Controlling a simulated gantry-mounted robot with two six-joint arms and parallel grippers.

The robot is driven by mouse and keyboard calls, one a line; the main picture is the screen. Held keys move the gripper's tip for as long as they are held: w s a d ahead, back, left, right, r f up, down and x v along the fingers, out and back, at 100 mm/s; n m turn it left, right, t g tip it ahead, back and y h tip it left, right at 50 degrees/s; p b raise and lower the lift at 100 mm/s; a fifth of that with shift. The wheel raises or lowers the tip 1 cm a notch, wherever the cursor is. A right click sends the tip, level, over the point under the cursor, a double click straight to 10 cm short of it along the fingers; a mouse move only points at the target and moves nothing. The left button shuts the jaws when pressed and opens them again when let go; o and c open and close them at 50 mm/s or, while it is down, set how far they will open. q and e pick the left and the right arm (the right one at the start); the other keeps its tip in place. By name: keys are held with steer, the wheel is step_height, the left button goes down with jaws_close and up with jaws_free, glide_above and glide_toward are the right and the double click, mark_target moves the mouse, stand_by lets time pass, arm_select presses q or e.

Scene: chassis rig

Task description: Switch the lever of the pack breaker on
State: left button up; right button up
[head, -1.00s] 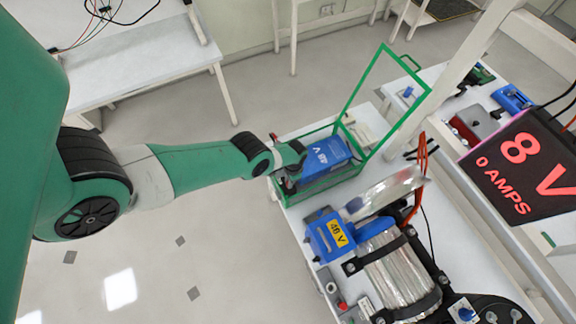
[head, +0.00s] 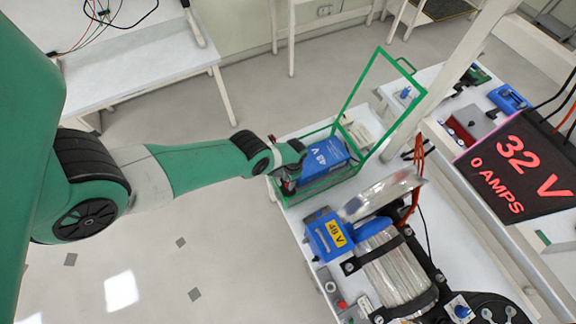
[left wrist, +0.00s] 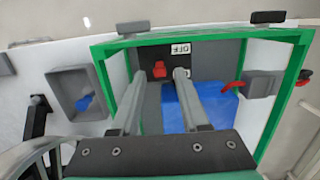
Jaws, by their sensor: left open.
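The pack breaker appears as a dark panel (left wrist: 205,60) with an OFF label (left wrist: 180,48) in the left wrist view. A red lever piece (left wrist: 160,64) shows on the panel beside the label. My left gripper (left wrist: 171,74) is open, its two grey fingers reaching toward the panel. The left fingertip overlaps the red piece in the picture; I cannot tell whether they touch. A blue pack (left wrist: 230,108) sits in the green cage (left wrist: 278,110). In the head view the blue pack (head: 322,160) stands beside my left gripper, whose fingers are hidden there. My right gripper is out of view.
The cage's green lid frame (head: 345,95) stands raised. A display (head: 520,165) reads 32 V and 0 AMPS. A blue 48 V unit (head: 328,235) and a wound drum (head: 395,270) stand nearer on the bench. Red pieces (left wrist: 232,87) show at the cage's right side.

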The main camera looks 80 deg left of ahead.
arm_select(q)
step_height(320, 180, up, 10)
steer(key=w+p, duration=0.1)
steer(key=p, duration=0.6)
steer(key=shift+p, duration=0.35)
steer(key=shift+a, duration=0.1)
